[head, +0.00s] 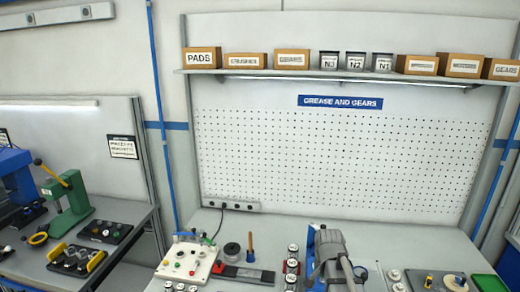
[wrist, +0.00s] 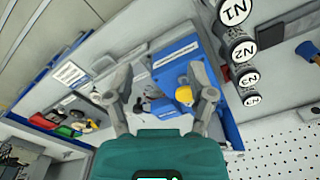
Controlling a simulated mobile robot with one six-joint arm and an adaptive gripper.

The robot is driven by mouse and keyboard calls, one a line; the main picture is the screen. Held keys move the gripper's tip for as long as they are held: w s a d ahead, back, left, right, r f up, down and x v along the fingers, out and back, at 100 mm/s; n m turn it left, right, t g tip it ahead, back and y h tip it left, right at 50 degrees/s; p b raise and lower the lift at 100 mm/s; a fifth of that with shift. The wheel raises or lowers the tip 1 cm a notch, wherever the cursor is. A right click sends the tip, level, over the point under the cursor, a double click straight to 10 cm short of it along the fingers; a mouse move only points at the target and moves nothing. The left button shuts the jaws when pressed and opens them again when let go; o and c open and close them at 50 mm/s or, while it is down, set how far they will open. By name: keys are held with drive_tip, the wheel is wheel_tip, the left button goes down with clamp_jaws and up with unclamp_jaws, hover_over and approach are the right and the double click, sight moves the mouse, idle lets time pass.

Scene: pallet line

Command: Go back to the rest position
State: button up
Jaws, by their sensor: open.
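My gripper (wrist: 160,85) shows in the wrist view, with its two grey fingers spread apart above its teal body. Nothing is held between the fingers. Beyond them a blue boxy thing (wrist: 182,62) and a yellow rounded part (wrist: 183,95) show. I cannot tell their distance from the fingers. In the head view a grey, jointed, arm-like shape (head: 333,250) rises at the bottom centre. I cannot tell whether it is part of my arm. No fingertips can be made out in the head view.
The workbench (head: 225,225) runs along the perforated wall panel (head: 340,155). A white fixture block (head: 186,262) and a row of white-topped cans (head: 292,265) stand on it. Labelled cans (wrist: 243,52) also show in the wrist view. A shelf (head: 280,73) holds boxes. A green press (head: 70,200) stands left.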

drive_tip(key=s+a+f+n+b, duration=0.3)
drive_tip(key=s+f+n+b, duration=0.3)
drive_tip(key=s+f+n, duration=0.1)
drive_tip(key=shift+s+f+n, duration=0.3)
drive_tip(key=shift+s+n, duration=0.1)
drive_tip(key=shift+s, duration=0.25)
